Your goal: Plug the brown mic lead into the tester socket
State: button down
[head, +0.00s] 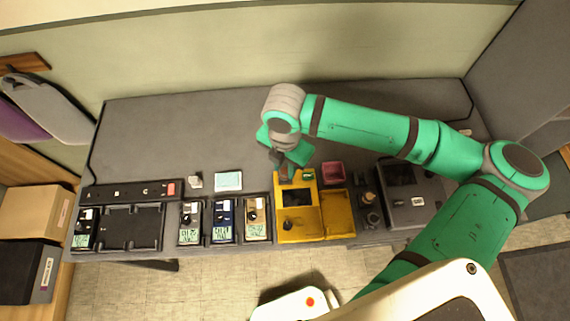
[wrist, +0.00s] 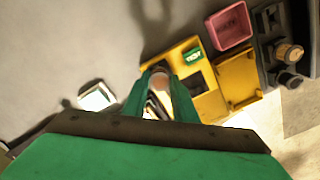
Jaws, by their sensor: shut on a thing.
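The yellow tester (head: 298,226) stands at the front of the table right of centre, with a dark screen and a green label (wrist: 193,55) near its back edge. My gripper (head: 284,174) is over the tester's back left corner. In the wrist view its two green fingers (wrist: 161,100) are shut on a small brownish piece, which looks like the plug end of the brown mic lead (wrist: 160,80). The fingers hide most of the lead. I cannot make out the socket, nor whether the plug touches the tester.
A pink tray (head: 332,172) sits behind the tester's yellow side bin (head: 338,212). Dark equipment with knobs (head: 405,202) stands to the right. Several small transmitter packs (head: 223,220) stand in docks to the left, with a pale blue card (head: 229,181) behind. The table's back is clear.

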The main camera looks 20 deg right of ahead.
jog(key=shift+s, duration=0.1)
jog(key=c, duration=1.4)
grip_release()
jog(key=shift+s+d, duration=0.1)
jog(key=shift+o, duration=0.2)
jog(key=shift+r, duration=0.5)
notch_tip(320, 180, up, 10)
jog(key=shift+f, duration=0.15)
